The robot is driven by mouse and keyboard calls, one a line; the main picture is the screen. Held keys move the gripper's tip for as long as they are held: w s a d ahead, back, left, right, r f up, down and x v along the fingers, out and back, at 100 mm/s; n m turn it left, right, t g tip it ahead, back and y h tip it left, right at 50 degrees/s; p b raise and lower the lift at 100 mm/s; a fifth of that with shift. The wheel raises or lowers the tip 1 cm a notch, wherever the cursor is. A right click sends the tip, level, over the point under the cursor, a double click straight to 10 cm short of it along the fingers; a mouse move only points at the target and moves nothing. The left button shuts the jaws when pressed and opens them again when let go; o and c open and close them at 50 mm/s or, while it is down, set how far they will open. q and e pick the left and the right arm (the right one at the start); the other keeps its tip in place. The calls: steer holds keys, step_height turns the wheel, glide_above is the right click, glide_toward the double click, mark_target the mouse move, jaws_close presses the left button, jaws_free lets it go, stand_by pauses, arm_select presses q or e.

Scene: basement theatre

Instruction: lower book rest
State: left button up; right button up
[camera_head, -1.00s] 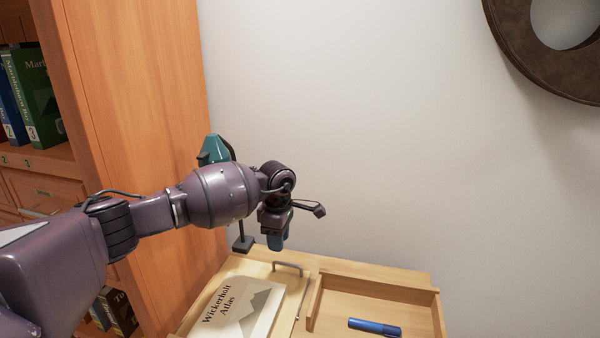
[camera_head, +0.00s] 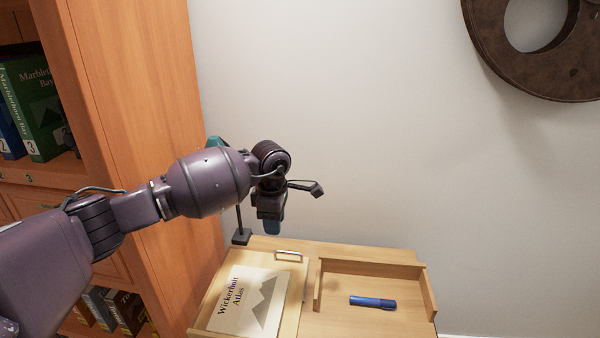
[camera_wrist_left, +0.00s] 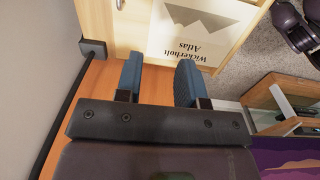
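The book rest (camera_head: 297,294) is a pale wooden panel on the left of the desk, with the Wickerholt Atlas (camera_head: 252,300) lying on it. A metal handle (camera_head: 289,256) sits at its far edge. I cannot tell its exact tilt. In the left wrist view, the book rest (camera_wrist_left: 137,31) and atlas (camera_wrist_left: 205,30) show upside down at the top. My left gripper (camera_head: 271,228) hangs beyond the far left of the rest, apart from the handle. In the wrist view its blue fingers (camera_wrist_left: 160,82) are apart with nothing between them. My right gripper is not in view.
A shallow tray (camera_head: 343,283) with a blue marker (camera_head: 373,302) is right of the rest. A lamp base (camera_head: 241,237) stands at the back left, its teal head (camera_head: 215,142) mostly behind my arm. A tall bookcase (camera_head: 150,120) borders the left; the wall is behind.

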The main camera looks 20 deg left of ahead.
arm_select(q)
step_height(320, 180, up, 10)
steer(key=p, duration=0.1)
steer(key=w+d+r+n+t+h, duration=0.2)
steer(key=d+h, duration=0.3)
steer(key=d, duration=0.3)
steer(key=shift+r, duration=0.35)
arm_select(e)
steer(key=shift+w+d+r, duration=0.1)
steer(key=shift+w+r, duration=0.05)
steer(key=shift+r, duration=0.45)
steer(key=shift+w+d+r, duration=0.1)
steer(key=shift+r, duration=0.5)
arm_select(q)
steer(key=shift+w+d, duration=0.1)
